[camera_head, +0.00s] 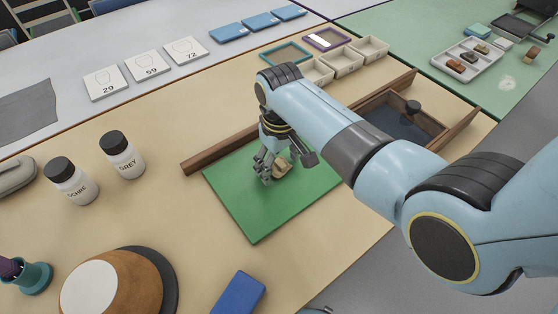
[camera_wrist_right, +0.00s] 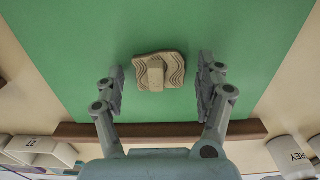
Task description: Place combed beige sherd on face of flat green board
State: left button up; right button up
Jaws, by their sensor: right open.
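The combed beige sherd (camera_wrist_right: 174,66) lies on the face of the flat green board (camera_wrist_right: 85,40), with wavy combed lines and a small raised beige block on its upper side. In the head view the sherd (camera_head: 283,167) is partly hidden by my gripper, near the far side of the green board (camera_head: 250,215). My right gripper (camera_head: 284,168) is over the board, fingers spread around the sherd. In the right wrist view the gripper (camera_wrist_right: 160,82) is open, with a gap between the sherd and each finger.
A wooden rail (camera_head: 215,150) runs along the board's far edge. A wooden tray (camera_head: 400,122) lies right of my forearm. Ochre and grey bottles (camera_head: 122,155) stand left. A blue block (camera_head: 238,293) and a round brown form (camera_head: 125,285) lie in front. Beige bins (camera_head: 342,62) stand behind.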

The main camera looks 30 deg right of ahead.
aim_at(280, 165)
notch_tip(280, 165, up, 12)
jog(key=p, duration=0.2)
jog(key=shift+r, duration=0.15)
jog(key=shift+s, duration=0.1)
dwell(0.5)
